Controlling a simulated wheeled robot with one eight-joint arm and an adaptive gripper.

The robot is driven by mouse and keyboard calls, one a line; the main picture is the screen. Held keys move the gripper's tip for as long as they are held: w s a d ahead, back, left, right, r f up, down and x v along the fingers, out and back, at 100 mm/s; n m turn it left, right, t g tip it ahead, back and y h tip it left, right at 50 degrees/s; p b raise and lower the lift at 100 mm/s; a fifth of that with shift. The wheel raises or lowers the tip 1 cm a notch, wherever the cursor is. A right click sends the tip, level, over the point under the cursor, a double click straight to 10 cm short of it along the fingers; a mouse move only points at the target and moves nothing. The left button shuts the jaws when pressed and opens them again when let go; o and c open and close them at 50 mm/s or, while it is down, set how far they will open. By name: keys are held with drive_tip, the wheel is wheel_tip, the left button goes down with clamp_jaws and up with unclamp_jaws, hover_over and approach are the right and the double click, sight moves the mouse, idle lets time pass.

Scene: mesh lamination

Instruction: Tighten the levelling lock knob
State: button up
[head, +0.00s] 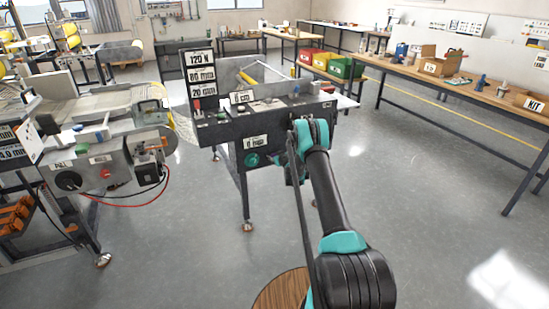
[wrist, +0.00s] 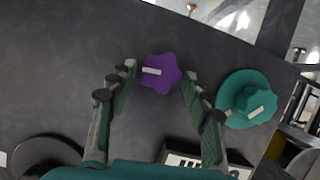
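A purple lobed knob (wrist: 161,74) with a white mark sits on the dark front panel (wrist: 75,60) in the wrist view. My gripper (wrist: 160,80) is open, with one finger on each side of this knob and a gap visible on both sides. A larger teal knob (wrist: 252,100), also with a white mark, sits to the right, outside the fingers. In the head view, a teal knob (head: 252,160) shows on the machine's front panel (head: 225,134), below a white label (head: 256,142). No readable name marks which knob is the levelling lock.
A white label (wrist: 190,160) lies near the right finger in the wrist view. A second machine (head: 105,170) with a red cable stands at left. A long workbench (head: 450,85) with boxes runs along the right. The floor right of my arm is clear.

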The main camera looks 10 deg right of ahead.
drive_tip(key=c, duration=0.8)
drive_tip(key=shift+d+m+y, duration=0.1)
drive_tip(key=shift+m+y, duration=0.2)
drive_tip(key=shift+m, duration=0.2)
drive_tip(key=shift+c, duration=0.2)
drive_tip(key=o, duration=1.2)
drive_tip(key=shift+c, duration=0.2)
drive_tip(key=v, duration=1.2)
drive_tip(key=shift+r, duration=0.2)
drive_tip(key=shift+w+r, duration=0.1)
